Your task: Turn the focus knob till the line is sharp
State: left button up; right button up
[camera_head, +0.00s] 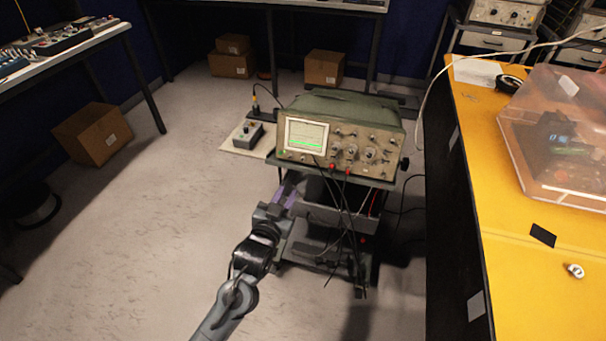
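An oscilloscope (318,167) with a green-grey top stands on a cart in the middle of the view. Its lit screen (306,135) shows a green horizontal line; at this size I cannot tell how sharp it is. Several knobs (351,152) sit on the panel right of the screen, with small controls below it. I cannot tell which is the focus knob. My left gripper (287,193) is in front of the cart, below the scope's left front edge and apart from the knobs. Its fingers are too small and dark to read. My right gripper is not in view.
Black leads with red plugs (332,166) hang from the scope's front. A yellow bench (520,270) with a clear bin (560,130) stands right. The floor (130,240) at left is open.

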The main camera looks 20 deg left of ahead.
aim_at(302, 159)
pick_arm(q)
jog(key=shift+t, duration=0.3)
jog(key=w+b, duration=0.1)
jog(key=w, duration=0.2)
jog(key=w+b, duration=0.1)
jog(key=w, duration=0.2)
jog(key=w+r+b, duration=0.1)
jog(key=w, duration=0.3)
jog(key=shift+b, duration=0.4)
jog(key=shift+w+a, duration=0.1)
jog(key=shift+w, duration=0.7)
jog(key=shift+c, duration=0.5)
grip_shut()
